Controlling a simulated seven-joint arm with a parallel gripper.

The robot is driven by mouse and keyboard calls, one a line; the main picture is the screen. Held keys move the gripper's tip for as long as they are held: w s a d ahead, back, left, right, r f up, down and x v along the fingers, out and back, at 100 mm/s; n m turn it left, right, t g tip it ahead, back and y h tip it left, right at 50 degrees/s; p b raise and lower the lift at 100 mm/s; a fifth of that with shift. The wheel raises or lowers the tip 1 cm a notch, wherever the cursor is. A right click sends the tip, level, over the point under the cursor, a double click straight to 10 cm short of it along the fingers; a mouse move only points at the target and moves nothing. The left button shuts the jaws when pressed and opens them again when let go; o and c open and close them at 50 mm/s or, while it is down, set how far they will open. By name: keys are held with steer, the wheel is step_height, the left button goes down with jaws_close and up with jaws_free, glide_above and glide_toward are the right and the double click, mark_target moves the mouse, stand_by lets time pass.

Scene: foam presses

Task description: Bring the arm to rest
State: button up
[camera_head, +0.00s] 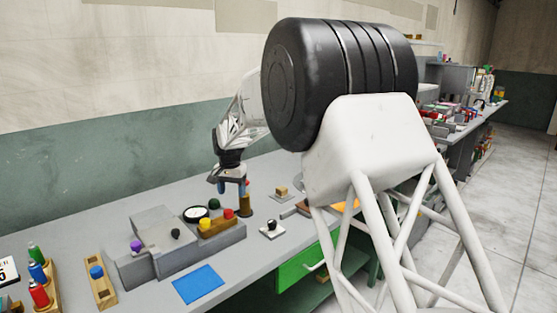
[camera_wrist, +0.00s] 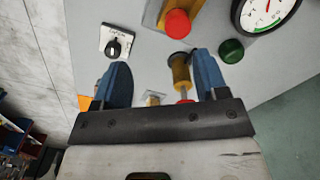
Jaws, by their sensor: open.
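My gripper (camera_head: 230,188) hangs from my arm above the workbench, just behind the grey press console. In the wrist view its two blue fingers (camera_wrist: 160,78) are spread apart, with nothing clasped between them. A brown-yellow cylinder with a dark top (camera_wrist: 180,70) shows in the gap beyond the fingers. In the head view this cylinder (camera_head: 245,206) stands on the bench close to the right of the fingers; whether they touch it is unclear. My large black and white arm parts hide some of the bench on the right.
A blue mat (camera_head: 198,284) lies in front.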

steer(key=s+d+r, duration=0.4)
steer(key=s+d, duration=0.4)
steer(key=d, duration=0.1)
steer(key=s+d+r+n+t, duration=0.1)
steer(key=s+d+r, duration=0.3)
steer(key=s+d, duration=0.45)
steer(key=s+d+r, duration=0.5)
steer(key=s+d, duration=0.3)
steer(key=d, duration=0.1)
steer(key=s+d+f, duration=0.2)
steer(key=s+d, duration=0.2)
steer(key=s, duration=0.6)
steer(key=s+d+f+t, duration=0.1)
steer(key=s+d, duration=0.3)
steer(key=s, duration=0.5)
steer(key=s+d+f+n, duration=0.1)
steer(key=s+d+f, duration=0.2)
steer(key=s, duration=0.7)
steer(key=shift+s+d+f, duration=0.3)
steer(key=shift+d, duration=0.6)
steer(key=shift+w, duration=0.1)
steer(key=shift+c, duration=0.4)
